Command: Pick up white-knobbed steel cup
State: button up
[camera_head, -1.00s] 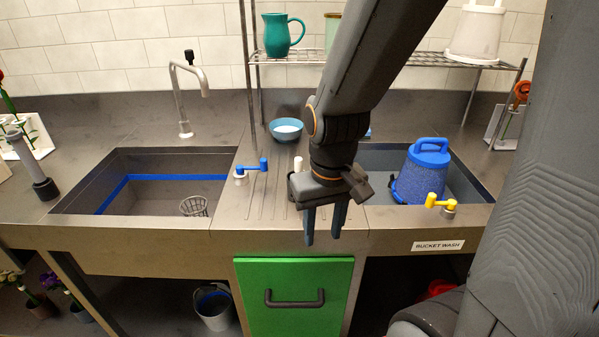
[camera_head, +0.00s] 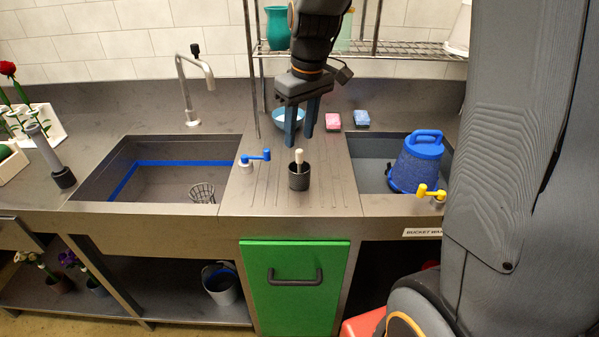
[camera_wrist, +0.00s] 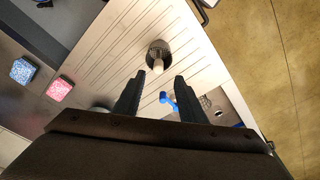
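A dark steel cup (camera_head: 299,181) with a pale, whitish knob (camera_head: 299,156) standing up from it sits upright on the ribbed drainboard between the two sinks. My gripper (camera_head: 300,138) hangs above and behind the cup in the head view, fingers pointing down, open and empty. In the wrist view the cup (camera_wrist: 157,46) lies just beyond the fingertips, roughly in line with the gap between my gripper's fingers (camera_wrist: 159,77), apart from them. Its knob (camera_wrist: 158,66) points towards the gap.
A wire shelf (camera_head: 400,49) is above.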

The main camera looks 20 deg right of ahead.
aim_at(299, 152)
jog(key=shift+w+f+p, duration=0.2)
jog(key=shift+f+p, duration=0.3)
jog(key=shift+f, duration=1.15)
jog(key=shift+w+f+p, duration=0.15)
jog(key=shift+f+p, duration=0.35)
jog(key=shift+f, duration=1.15)
grip_shut()
